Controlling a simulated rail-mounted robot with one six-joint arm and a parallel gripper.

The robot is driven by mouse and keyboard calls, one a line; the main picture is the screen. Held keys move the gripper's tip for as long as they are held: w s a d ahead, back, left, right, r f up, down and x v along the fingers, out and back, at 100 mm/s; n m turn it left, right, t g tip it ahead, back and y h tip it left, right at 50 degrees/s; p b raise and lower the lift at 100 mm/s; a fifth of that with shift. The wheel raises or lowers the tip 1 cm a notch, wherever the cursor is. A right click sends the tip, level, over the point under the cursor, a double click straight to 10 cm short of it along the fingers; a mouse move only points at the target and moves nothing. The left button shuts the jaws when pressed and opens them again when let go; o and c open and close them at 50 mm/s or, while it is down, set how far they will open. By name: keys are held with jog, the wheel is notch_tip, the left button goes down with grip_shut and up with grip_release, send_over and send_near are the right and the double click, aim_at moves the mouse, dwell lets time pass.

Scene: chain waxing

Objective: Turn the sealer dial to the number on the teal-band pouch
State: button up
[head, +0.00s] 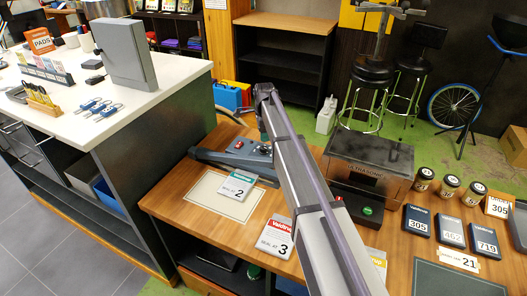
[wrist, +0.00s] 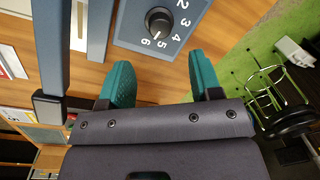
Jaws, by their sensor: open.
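The teal-band pouch (head: 237,187) lies on the pale mat in front of the sealer and reads "SEAL AT 2". The blue-grey sealer (head: 228,158) stands behind it, partly hidden by my arm. In the wrist view the black sealer dial (wrist: 158,20) sits on its grey panel with 2, 3, 4, 5 and 6 visible. I cannot tell surely which number its pointer faces. My gripper (wrist: 159,58) is open and empty, its teal fingers apart, with the dial beyond the gap between the tips. In the head view it is mostly hidden behind my arm.
A red-band pouch (head: 276,238) reading "SEAL AT 3" lies nearer the front. A yellow-edged pouch (head: 378,262) is partly behind my arm. A grey box-like machine (head: 368,163) stands right of the sealer, with cups and numbered dark pouches (head: 451,231) farther right.

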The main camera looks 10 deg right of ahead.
aim_at(263, 148)
jog(key=f+b, duration=0.4)
jog(key=f, duration=0.1)
jog(key=f+b, duration=0.2)
jog(key=f, duration=0.1)
jog(key=shift+w+f, duration=0.1)
jog(key=shift+w, duration=0.2)
jog(key=shift+c, duration=0.3)
jog(key=c, duration=0.9)
